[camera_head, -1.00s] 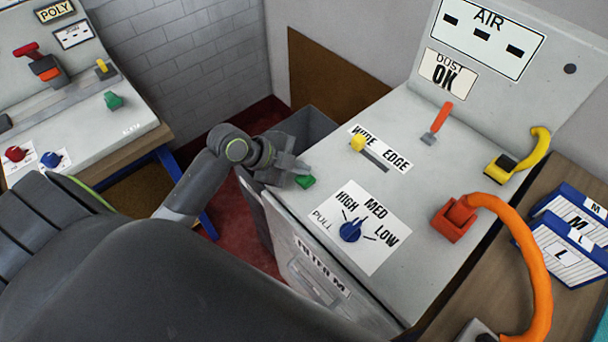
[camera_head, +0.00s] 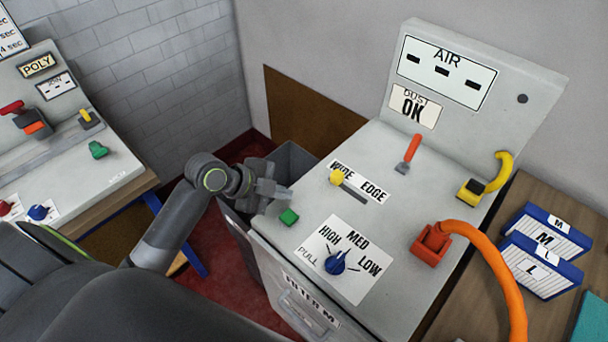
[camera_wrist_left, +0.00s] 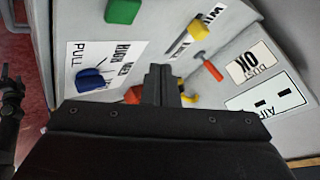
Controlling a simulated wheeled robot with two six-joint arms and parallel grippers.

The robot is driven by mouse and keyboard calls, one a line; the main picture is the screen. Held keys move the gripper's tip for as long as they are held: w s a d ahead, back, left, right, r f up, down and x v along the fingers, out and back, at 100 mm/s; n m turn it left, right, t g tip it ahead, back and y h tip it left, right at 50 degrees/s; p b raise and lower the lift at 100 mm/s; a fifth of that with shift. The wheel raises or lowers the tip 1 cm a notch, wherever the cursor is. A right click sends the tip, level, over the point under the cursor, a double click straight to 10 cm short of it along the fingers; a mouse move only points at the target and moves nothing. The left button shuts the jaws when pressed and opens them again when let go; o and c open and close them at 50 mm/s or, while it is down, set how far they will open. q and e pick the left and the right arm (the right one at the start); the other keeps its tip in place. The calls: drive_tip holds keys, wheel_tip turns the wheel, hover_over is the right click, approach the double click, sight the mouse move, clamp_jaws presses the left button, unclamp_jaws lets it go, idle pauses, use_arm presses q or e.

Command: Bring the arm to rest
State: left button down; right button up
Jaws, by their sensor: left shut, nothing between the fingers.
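My left arm comes in from the left in the head view. Its gripper (camera_head: 281,192) is shut and empty, just above the left back edge of the grey machine (camera_head: 290,240), near the green button (camera_head: 289,216). In the left wrist view the closed fingers (camera_wrist_left: 158,82) point over the panel, apart from the controls. The green button (camera_wrist_left: 122,10) shows there at the top and the blue knob (camera_wrist_left: 90,79) at the left. My right gripper is not in view.
A blue knob (camera_head: 336,262), a yellow slider (camera_head: 336,177) and a red lever (camera_head: 408,154) stand up from the panel. An orange hose (camera_head: 490,260) curves at the right. A grey bin (camera_head: 292,163) stands behind the gripper. A second machine (camera_head: 75,150) is at the left.

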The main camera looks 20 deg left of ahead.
use_arm(q)
drive_tip(key=s+a+f+n+g+y, duration=0.1)
drive_tip(key=s+a+f+n+y, duration=0.15)
drive_tip(key=s+n, duration=0.45)
drive_tip(key=s+a+f+n+g+y, duration=0.1)
drive_tip(key=s+a+n+y, duration=0.15)
drive_tip(key=s+n, duration=0.4)
drive_tip(key=s+a+f+n+g+y, duration=0.1)
drive_tip(key=s+a+f+n+y, duration=0.15)
drive_tip(key=s+n, duration=0.45)
wheel_tip(320, 180, down, 25)
drive_tip(key=s+a+m+g+b, duration=0.1)
drive_tip(key=s+m+b, duration=0.1)
drive_tip(key=s+d+f+g, duration=0.1)
drive_tip(key=s+f, duration=1.4)
drive_tip(key=f, duration=0.3)
drive_tip(key=shift+d+f+b, duration=0.15)
drive_tip(key=shift+d+b, duration=0.05)
drive_tip(key=shift+b, duration=0.25)
